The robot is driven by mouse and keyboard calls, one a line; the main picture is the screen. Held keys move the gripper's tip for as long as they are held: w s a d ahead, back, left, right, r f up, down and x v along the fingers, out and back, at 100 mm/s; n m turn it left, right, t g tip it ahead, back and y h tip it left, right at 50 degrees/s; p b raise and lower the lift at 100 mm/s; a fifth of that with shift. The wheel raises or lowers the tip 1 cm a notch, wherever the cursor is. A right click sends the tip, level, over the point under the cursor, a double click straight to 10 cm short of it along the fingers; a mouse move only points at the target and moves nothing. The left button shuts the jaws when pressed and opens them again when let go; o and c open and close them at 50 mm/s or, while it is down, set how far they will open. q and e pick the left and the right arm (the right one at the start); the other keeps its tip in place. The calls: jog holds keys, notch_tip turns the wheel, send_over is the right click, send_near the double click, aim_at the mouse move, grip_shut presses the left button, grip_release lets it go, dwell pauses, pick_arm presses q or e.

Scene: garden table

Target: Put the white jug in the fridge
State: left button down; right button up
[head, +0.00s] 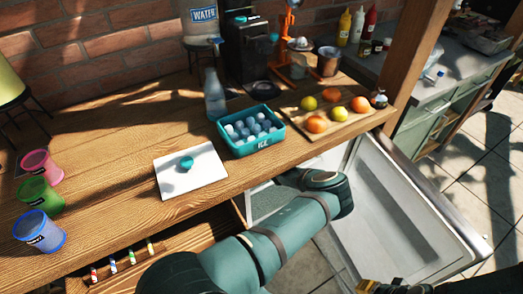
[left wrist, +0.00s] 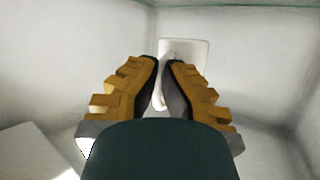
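The fridge is under the wooden table, with its white door (head: 405,215) swung open on the right in the head view. My left arm reaches into it; the left gripper is hidden there in the head view. In the left wrist view the left gripper (left wrist: 165,62) is inside pale walls, with its fingers close together on a thin white part, seemingly the handle of the white jug (left wrist: 188,50). The jug is just beyond the fingertips, partly hidden by them. I cannot tell whether it touches the fridge floor. Part of my right gripper (head: 382,286) shows at the bottom edge; its fingertips are cut off.
On the table are a teal ice tray (head: 276,142), a fruit board (head: 345,122), a white board (head: 168,180), a bottle (head: 214,98) and coloured cups (head: 40,231) at the left. An open drawer (head: 140,272) with striped items is below. A wooden post (head: 418,50) stands right.

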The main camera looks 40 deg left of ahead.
pick_arm(q)
notch_tip(320, 180, down, 10)
jog(key=b, duration=0.3)
jog(key=shift+a+b, duration=0.1)
jog(key=shift+b, duration=0.25)
jog(key=c, duration=1.1)
grip_release()
jog(key=shift+c, duration=0.2)
